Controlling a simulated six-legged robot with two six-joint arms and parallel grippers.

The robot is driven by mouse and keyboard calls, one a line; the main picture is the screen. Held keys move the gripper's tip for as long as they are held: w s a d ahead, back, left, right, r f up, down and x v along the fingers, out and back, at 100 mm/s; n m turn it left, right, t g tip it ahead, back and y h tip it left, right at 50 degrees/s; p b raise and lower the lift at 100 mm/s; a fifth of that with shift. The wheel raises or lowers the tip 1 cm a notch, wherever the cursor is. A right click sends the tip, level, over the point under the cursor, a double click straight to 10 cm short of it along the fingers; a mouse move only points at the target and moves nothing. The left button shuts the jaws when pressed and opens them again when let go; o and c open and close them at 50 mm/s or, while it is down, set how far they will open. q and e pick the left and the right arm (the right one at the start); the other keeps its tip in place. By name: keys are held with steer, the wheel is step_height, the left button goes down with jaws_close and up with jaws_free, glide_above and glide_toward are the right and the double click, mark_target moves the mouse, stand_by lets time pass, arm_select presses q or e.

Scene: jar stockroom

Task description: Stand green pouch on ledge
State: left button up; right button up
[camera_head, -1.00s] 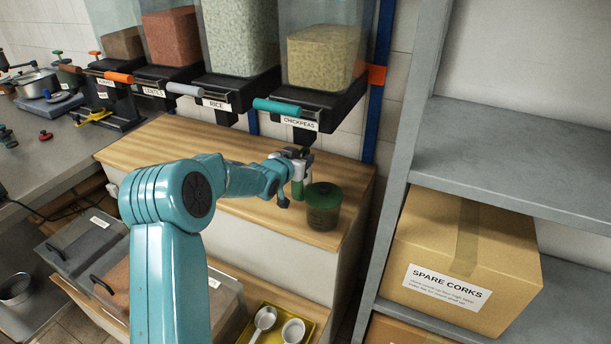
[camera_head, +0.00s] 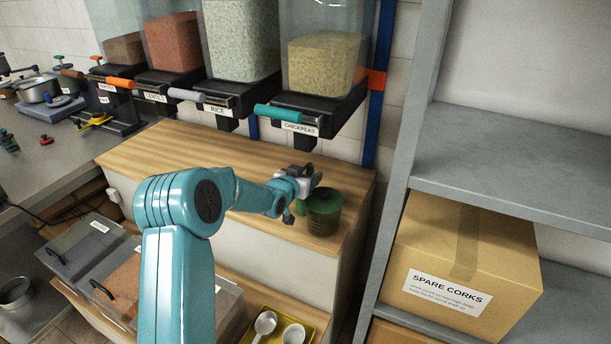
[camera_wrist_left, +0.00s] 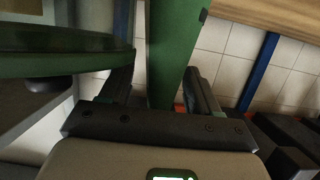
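The green pouch (camera_wrist_left: 172,45) shows in the left wrist view as a tall green shape between my left gripper's two fingers. A light strip of wall shows between it and the left-hand finger; contact with the right-hand finger is unclear. My left gripper (camera_head: 298,196) is low over the wooden ledge (camera_head: 240,165), just left of a dark green jar (camera_head: 323,214), and its fingers are apart around the pouch. In the head view the gripper mostly hides the pouch, so whether its base touches the ledge cannot be seen. My right gripper is not in view.
Hoppers with handles, including the chickpeas dispenser (camera_head: 318,110), hang above the ledge. A grey shelf post (camera_head: 405,150) and a spare corks box (camera_head: 462,262) stand to the right. A yellow tray (camera_head: 318,316) sits below. The ledge left of my gripper is clear.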

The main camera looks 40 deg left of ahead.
arm_select(q)
steer(key=shift+r, duration=0.15)
steer(key=shift+s+d, duration=0.1)
steer(key=shift+s, duration=0.2)
steer(key=b+v, duration=0.2)
steer(key=v, duration=0.9)
steer(key=shift+s, duration=0.2)
steer(key=shift+r, duration=0.15)
